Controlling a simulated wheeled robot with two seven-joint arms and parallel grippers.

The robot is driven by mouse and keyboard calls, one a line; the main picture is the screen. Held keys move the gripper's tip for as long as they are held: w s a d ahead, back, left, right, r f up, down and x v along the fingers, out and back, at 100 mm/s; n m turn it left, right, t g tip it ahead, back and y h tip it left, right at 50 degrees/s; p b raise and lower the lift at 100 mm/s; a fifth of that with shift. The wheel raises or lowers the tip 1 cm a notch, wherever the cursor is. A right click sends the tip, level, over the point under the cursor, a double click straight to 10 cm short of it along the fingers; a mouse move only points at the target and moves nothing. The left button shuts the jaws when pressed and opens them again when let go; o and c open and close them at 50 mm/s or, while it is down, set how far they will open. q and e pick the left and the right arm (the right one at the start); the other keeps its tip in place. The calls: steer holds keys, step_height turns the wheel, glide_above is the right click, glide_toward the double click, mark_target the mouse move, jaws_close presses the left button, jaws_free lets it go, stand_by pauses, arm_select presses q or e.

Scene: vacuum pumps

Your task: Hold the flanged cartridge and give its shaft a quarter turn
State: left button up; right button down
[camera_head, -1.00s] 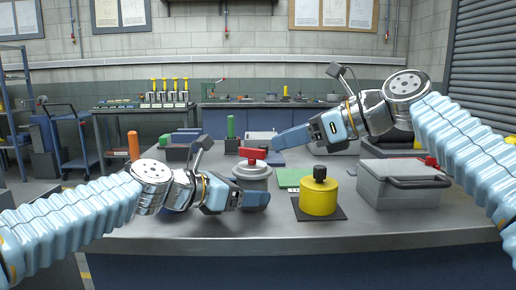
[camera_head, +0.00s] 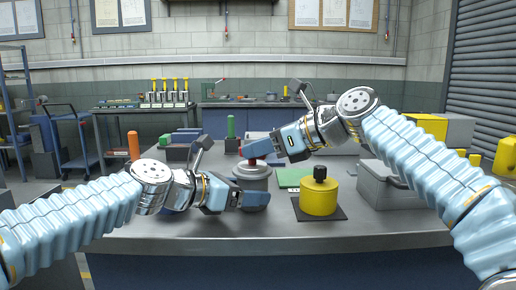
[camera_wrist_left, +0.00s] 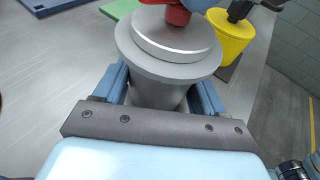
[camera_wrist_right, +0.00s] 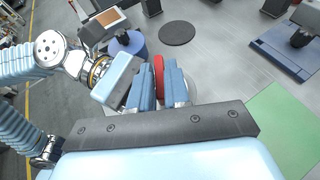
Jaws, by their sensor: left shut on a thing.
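The flanged cartridge (camera_head: 252,171) is a grey cylinder with a wide round flange, upright on the table. In the left wrist view its flange (camera_wrist_left: 165,45) is above the fingers. My left gripper (camera_head: 256,200) is shut on the grey body below the flange, one finger on each side. A red handle (camera_wrist_right: 158,72) tops the shaft; only a little of it shows in the head view. My right gripper (camera_head: 258,148) is over the cartridge, with its fingers on both sides of the red handle and a narrow gap between them. The shaft below is mostly hidden.
A yellow cylinder (camera_head: 319,198) with a black knob stands on a dark mat just right of the cartridge. A grey case (camera_head: 385,186) stands farther right. A green mat (camera_head: 291,177) lies behind. An orange cylinder (camera_head: 133,146) stands at the left. The table front is clear.

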steer(key=shift+w+n+g+y, duration=0.15)
steer(key=shift+n+g+y, duration=0.35)
steer(key=shift+n+g, duration=1.1)
steer(key=shift+g, duration=0.1)
steer(key=c, duration=1.2)
jaws_free()
steer(key=v, duration=0.7)
steer(key=shift+d, duration=0.25)
